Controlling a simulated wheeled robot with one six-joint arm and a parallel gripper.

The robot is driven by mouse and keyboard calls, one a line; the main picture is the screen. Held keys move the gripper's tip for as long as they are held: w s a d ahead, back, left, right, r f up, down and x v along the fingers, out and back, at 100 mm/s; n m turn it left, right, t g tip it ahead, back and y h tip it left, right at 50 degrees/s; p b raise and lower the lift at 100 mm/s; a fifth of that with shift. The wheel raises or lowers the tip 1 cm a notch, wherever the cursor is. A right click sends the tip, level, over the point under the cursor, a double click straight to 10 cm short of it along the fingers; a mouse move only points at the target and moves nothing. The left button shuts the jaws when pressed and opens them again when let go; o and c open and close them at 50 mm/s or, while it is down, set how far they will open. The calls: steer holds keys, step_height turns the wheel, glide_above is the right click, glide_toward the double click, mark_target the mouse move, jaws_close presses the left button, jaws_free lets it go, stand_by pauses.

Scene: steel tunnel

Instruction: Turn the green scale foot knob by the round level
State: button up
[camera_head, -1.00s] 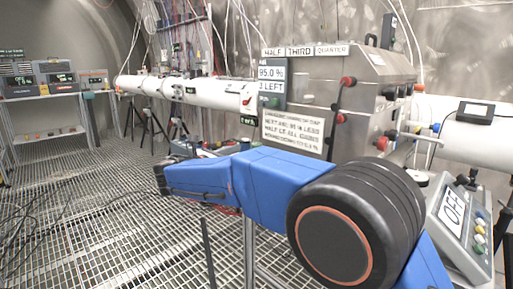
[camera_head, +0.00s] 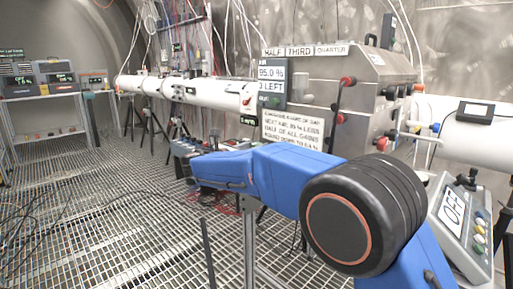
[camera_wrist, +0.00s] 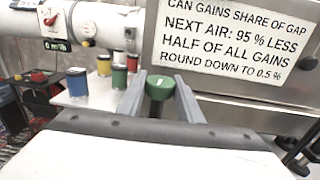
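A round green knob (camera_wrist: 160,87) shows in the wrist view, between and just beyond the fingertips of my gripper (camera_wrist: 161,80). The two grey fingers stand apart, one on each side of the knob. A narrow gap seems to remain, but I cannot tell if either finger touches it. I cannot make out the round level in either view. In the head view my blue arm stretches to the left, and the fingers and the knob cannot be made out.
Blue (camera_wrist: 77,83), green (camera_wrist: 119,77) and yellow (camera_wrist: 104,65) cans stand left of the fingers on a white surface. A metal cabinet (camera_head: 315,85) with a text sign (camera_wrist: 235,35) rises behind. A white pipe (camera_head: 215,92) runs along the wall. A grated floor lies left.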

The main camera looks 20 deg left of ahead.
steer(key=c, duration=0.4)
steer(key=shift+c, duration=0.2)
steer(key=shift+r+y, duration=0.1)
steer(key=shift+y, duration=0.2)
steer(key=n+t+y, duration=0.1)
steer(key=n+y, duration=0.2)
steer(key=y, duration=0.1)
steer(key=shift+d, duration=0.1)
steer(key=shift+n+y, duration=1.3)
steer(key=shift+y, duration=0.8)
steer(key=o, duration=1)
steer(key=shift+o, duration=0.2)
